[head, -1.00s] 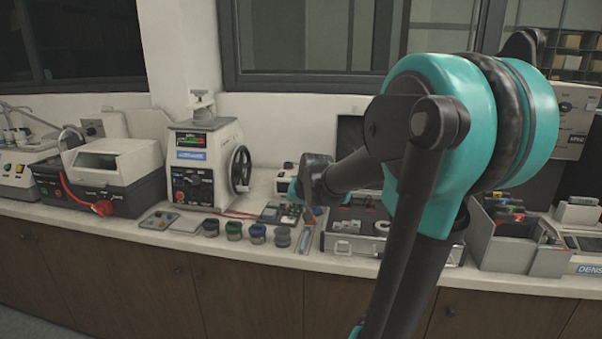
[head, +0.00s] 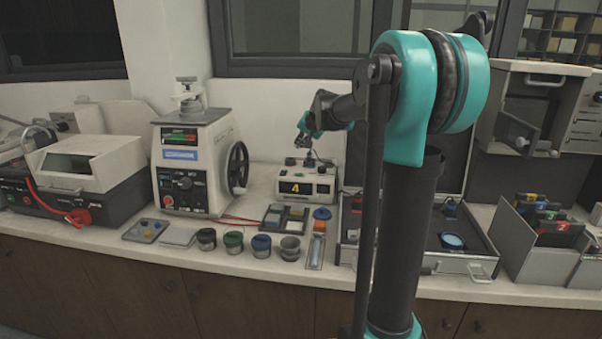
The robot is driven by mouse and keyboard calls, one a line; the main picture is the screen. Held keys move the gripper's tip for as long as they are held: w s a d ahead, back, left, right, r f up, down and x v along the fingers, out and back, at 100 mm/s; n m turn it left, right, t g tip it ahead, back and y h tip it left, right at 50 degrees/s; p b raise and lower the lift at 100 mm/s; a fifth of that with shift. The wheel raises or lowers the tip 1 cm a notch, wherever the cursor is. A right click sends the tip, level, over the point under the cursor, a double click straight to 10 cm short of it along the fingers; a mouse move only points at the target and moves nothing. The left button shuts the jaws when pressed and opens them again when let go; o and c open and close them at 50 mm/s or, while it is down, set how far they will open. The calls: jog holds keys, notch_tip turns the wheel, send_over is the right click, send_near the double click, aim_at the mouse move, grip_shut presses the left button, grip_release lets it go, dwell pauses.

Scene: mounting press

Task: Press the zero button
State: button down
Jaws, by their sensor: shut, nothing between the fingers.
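A small white device (head: 307,186) with a lit orange "4" on its dark display stands on the counter by the wall. Small dark knobs or buttons show on its top, and a row of small details runs along its front. I cannot tell which of them is the zero button. My gripper (head: 303,142) hangs just above the top of this device, small in the picture. It is shut and empty. Whether it touches anything on the device is not clear.
A mounting press (head: 184,160) with a black handwheel stands left of the device. Several small jars (head: 233,242) and trays (head: 274,216) lie in front. An open case (head: 470,266) lies to the right, partly hidden by my arm.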

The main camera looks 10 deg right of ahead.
aim_at(300, 175)
jog(key=shift+f, duration=0.1)
dwell(0.3)
jog(key=shift+f, duration=4.3)
jog(key=shift+f, duration=0.15)
jog(key=shift+f, duration=0.25)
jog(key=shift+f, duration=0.4)
jog(key=shift+r, duration=0.8)
